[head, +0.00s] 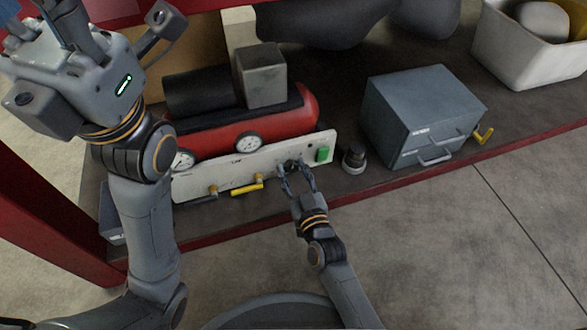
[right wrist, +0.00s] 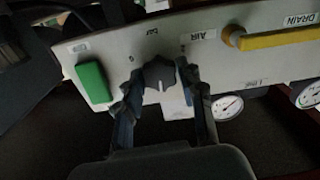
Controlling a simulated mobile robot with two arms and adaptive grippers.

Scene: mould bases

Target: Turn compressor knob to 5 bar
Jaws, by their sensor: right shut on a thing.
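The compressor (head: 235,130) is a red tank with a pale front panel (head: 200,184). The dark knob (head: 291,165) sits on the panel, left of the green switch (head: 323,154). My right gripper (head: 292,172) is shut on the knob, its fingers on either side of it. In the right wrist view the knob (right wrist: 159,73) shows a short pale mark between the fingertips; its scale is too small to read. A gauge (right wrist: 227,107) shows there, its reading unclear. My left gripper (head: 78,25) is raised at the upper left, away from the compressor; its fingers are partly cut off.
A white bin (head: 530,60) is at the upper right. The floor in front is clear.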

